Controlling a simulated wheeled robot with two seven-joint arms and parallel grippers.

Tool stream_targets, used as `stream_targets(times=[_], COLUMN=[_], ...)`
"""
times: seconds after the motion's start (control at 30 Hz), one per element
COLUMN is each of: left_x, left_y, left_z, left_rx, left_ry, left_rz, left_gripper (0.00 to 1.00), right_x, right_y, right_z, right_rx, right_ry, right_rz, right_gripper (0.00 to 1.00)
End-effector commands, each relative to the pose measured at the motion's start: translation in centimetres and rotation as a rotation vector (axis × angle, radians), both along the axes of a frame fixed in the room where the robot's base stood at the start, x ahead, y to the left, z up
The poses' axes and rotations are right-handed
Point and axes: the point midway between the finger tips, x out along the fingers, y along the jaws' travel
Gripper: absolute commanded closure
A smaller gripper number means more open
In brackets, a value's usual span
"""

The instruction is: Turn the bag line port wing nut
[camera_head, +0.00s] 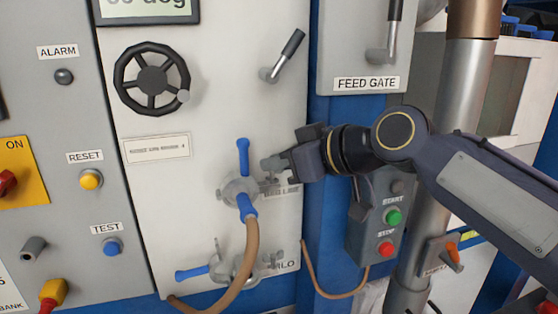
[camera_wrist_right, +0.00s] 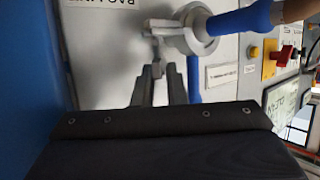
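My right gripper (camera_head: 272,165) is in front of the port's right side and partly hides the label there. In the wrist view its two fingers (camera_wrist_right: 160,82) stand apart, with the wing nut's end at or between their tips. I cannot tell whether they touch it. My left gripper is not in view.
A second port (camera_head: 235,268) with a blue lever sits below, marked SILO. A black handwheel (camera_head: 152,79) and a lever handle (camera_head: 283,55) are above. A box with green and red buttons (camera_head: 380,230) stands right, under my right arm, near a metal pipe (camera_head: 432,180).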

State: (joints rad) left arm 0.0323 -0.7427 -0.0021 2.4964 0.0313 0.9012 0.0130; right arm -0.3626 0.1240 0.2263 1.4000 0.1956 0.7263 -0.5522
Motion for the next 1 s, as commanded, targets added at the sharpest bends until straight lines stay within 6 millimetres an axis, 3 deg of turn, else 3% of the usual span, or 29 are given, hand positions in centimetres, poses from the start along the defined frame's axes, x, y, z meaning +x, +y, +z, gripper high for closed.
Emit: stream_targets(times=[0.53, 0.8, 1.0], left_x=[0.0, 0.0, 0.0], left_y=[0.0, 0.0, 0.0], left_z=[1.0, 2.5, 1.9], left_rx=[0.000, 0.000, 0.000], left_ry=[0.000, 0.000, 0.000], left_rz=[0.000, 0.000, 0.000], left_gripper=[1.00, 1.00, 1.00], right_x=[-0.2, -0.5, -0.6], right_y=[0.2, 0.5, 0.8], right_z=[0.3, 0.4, -0.1], right_rx=[-0.001, -0.002, -0.002], right_ry=[-0.001, -0.007, -0.007], right_rz=[-0.046, -0.199, -0.351], right_gripper=[1.00, 1.00, 1.00])
